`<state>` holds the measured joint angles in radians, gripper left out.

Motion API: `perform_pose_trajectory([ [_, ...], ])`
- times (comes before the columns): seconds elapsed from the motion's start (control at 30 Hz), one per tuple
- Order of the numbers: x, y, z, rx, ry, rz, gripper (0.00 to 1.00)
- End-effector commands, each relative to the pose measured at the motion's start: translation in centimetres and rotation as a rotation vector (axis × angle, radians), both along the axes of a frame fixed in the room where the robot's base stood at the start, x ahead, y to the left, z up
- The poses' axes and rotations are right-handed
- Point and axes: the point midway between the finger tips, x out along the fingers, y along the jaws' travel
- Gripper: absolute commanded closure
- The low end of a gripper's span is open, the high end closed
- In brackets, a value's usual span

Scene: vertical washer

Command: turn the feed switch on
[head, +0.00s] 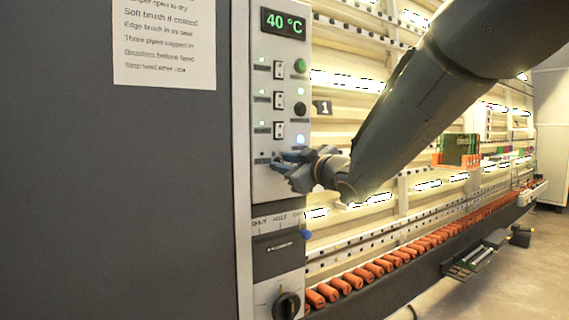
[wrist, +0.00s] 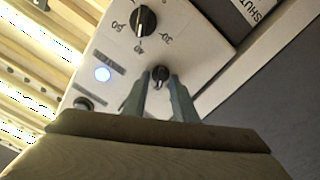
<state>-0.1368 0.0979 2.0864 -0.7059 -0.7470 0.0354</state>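The control panel (head: 277,75) carries rows of small switches beside lamps. My gripper (head: 286,160) is at the panel's fourth row, covering what lies behind it. In the wrist view, my gripper's fingers (wrist: 158,88) are apart, one on each side of a small dark switch knob (wrist: 160,74) with a light pointer. A gap shows between the fingers and the knob; I cannot tell whether either touches it. The knob's label is too small to read, so I cannot confirm it is the feed switch. The small fourth-row lamp (head: 262,153) looks unlit.
A larger dial (wrist: 143,20) with numbers and a bluish lit lamp (wrist: 103,73) are close by. The display (head: 284,22) reads 40 °C. A lower dark knob (head: 287,305) is on the panel below. The lit rack (head: 350,105) with orange rollers (head: 395,260) stands at right.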

Motion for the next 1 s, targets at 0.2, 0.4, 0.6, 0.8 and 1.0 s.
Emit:
perform_pose_trajectory([
  [0.2,-0.02,-0.02,0.0,0.0,0.0,0.0,1.0],
  [0.4,-0.02,-0.04,0.07,0.019,0.013,0.0,1.0],
  [0.6,-0.02,-0.06,0.19,0.092,0.064,0.0,1.0],
  [0.8,0.02,-0.16,0.31,0.224,0.153,0.0,1.0],
  [1.0,0.08,-0.26,0.35,0.381,0.259,0.001,1.0],
])
